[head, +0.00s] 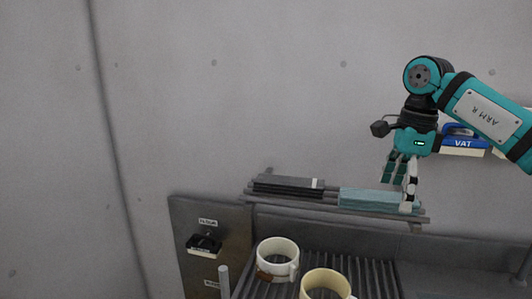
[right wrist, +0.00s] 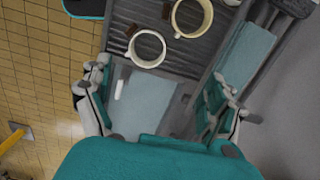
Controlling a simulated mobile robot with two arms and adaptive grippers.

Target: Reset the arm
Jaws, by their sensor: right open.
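My right arm (head: 487,115) comes in from the right in the head view, and my right gripper (head: 399,197) points down over the right part of a dark slatted shelf. The gripper is open. My left gripper is not in view.
A white mug (head: 278,247) and a cream mug (head: 326,284) stand on a ribbed rack (head: 375,278) below the shelf (head: 320,205). Dark flat blocks (head: 288,185) lie on the shelf's left. A labelled panel (head: 208,225) is at left. A blue "VAT" box (head: 465,142) sits behind my arm.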

